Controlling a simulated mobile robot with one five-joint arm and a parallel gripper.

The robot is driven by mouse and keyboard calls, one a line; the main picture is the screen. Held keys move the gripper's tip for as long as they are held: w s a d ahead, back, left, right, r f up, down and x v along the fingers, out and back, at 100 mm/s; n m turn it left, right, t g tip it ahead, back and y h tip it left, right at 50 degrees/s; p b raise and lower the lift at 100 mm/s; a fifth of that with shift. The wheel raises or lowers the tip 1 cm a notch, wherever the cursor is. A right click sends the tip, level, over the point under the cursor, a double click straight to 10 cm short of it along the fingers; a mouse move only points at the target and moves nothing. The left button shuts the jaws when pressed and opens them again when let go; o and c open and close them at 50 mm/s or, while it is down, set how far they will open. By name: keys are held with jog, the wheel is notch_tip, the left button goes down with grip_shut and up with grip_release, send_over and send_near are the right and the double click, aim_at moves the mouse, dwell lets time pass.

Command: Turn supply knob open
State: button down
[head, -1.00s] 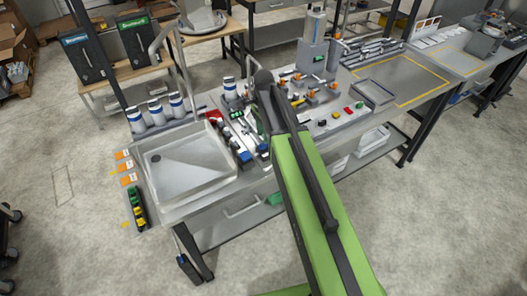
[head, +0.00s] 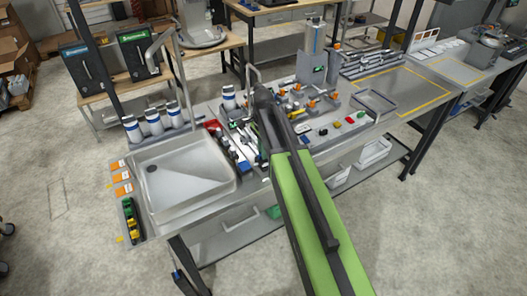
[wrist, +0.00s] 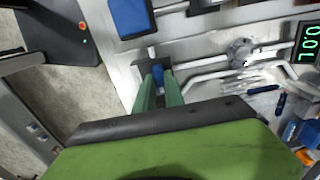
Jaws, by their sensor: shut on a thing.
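My gripper (wrist: 158,90) shows in the wrist view as two green fingers. They are closed around a small blue piece (wrist: 158,74) on a grey pipe fitting. The piece looks like the supply knob, but its turned position is hard to tell. The pipe (wrist: 195,52) runs right from there along a pale metal panel to a round grey fitting (wrist: 240,52). A dark display (wrist: 309,42) with green digits, seemingly 0.0 L, is at the right edge. In the head view my dark and green arm hides the fingers and the knob.
A wide sink tray (head: 190,172) is left of my arm on the bench. A grey dispenser tower (head: 312,58) stands behind and to the right. White-and-blue bottles (head: 153,122) line the sink's back edge. A yellow-marked area (head: 405,88) on the right is clear.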

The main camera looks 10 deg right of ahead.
jog(key=shift+n, duration=0.3)
jog(key=n, duration=1.3)
jog(key=shift+n, duration=2.1)
jog(key=c, duration=1.4)
grip_release()
jog(key=shift+c, duration=0.2)
